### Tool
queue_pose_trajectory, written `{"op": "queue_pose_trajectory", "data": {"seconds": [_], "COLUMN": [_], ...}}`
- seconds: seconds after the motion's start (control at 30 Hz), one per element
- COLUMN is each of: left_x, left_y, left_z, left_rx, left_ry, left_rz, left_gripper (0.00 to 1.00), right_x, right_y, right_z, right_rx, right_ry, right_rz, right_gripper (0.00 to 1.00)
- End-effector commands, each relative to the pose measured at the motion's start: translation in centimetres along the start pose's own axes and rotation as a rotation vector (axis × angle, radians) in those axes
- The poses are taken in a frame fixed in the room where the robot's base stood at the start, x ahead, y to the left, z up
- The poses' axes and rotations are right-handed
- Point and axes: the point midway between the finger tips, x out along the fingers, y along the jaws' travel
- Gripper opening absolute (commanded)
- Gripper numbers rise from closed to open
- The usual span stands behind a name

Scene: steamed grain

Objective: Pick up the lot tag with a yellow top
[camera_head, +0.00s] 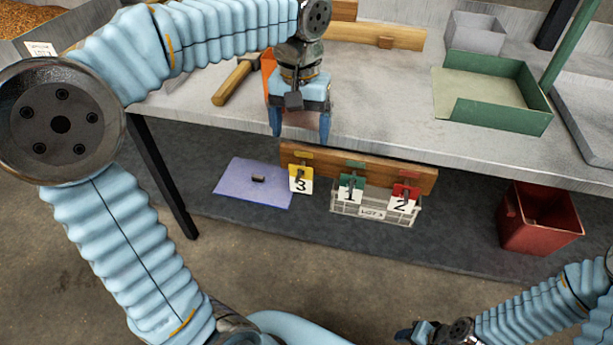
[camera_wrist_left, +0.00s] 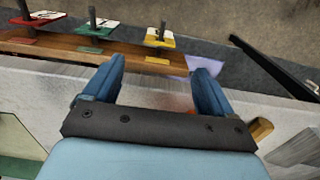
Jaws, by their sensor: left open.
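The lot tag with a yellow top (camera_head: 301,180), marked 3, hangs at the left end of a wooden rail (camera_head: 408,176) below the table's front edge. It also shows in the left wrist view (camera_wrist_left: 159,36), beyond my fingertips. A green-topped tag (camera_head: 351,189) marked 1 and a red-topped tag (camera_head: 403,197) marked 2 hang to its right. My left gripper (camera_head: 299,132) is open and empty near the table's front edge, above the yellow tag and apart from it; it also shows in the left wrist view (camera_wrist_left: 161,77). My right gripper (camera_head: 415,333) is at the bottom edge, its fingers unclear.
A wire basket (camera_head: 345,208) labelled lot sits under the tags. A purple mat (camera_head: 243,192) with a small dark block lies left. A red bin (camera_head: 538,222) stands right. On the table (camera_head: 390,125) are a green tray (camera_head: 497,112) and a wooden-handled tool (camera_head: 234,83).

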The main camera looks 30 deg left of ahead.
Motion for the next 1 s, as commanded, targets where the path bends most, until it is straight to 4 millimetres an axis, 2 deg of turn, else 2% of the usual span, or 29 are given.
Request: {"op": "queue_pose_trajectory", "data": {"seconds": [0.03,0.1,0.37,0.6,0.7,0.9,1.0], "left_x": [1.3,2.5,5.0,8.7,9.3,9.3,9.3], "left_y": [0.0,0.0,0.0,0.0,0.0,0.0,0.0], "left_z": [0.1,0.1,0.0,0.0,0.0,-0.1,-0.1], "left_rx": [0.0,0.0,0.0,0.001,0.001,0.001,0.001], "left_ry": [-0.004,-0.003,-0.002,-0.001,-0.001,0.0,0.0], "left_rz": [-0.001,-0.001,0.0,0.0,0.0,0.001,0.001], "left_gripper": [0.85,0.85,0.85,0.85,0.85,0.85,0.71], "right_x": [0.3,0.4,0.6,0.9,0.9,0.9,0.9], "right_y": [0.2,0.3,0.5,0.7,0.8,0.8,0.8], "right_z": [-0.1,-0.1,-0.2,-0.2,-0.3,-0.3,-0.3], "right_rx": [0.001,0.002,0.004,0.005,0.006,0.006,0.006], "right_ry": [0.001,0.003,0.005,0.007,0.007,0.007,0.007], "right_rz": [0.001,0.002,0.004,0.005,0.006,0.006,0.006], "right_gripper": [0.43,0.43,0.43,0.43,0.43,0.43,0.43]}}
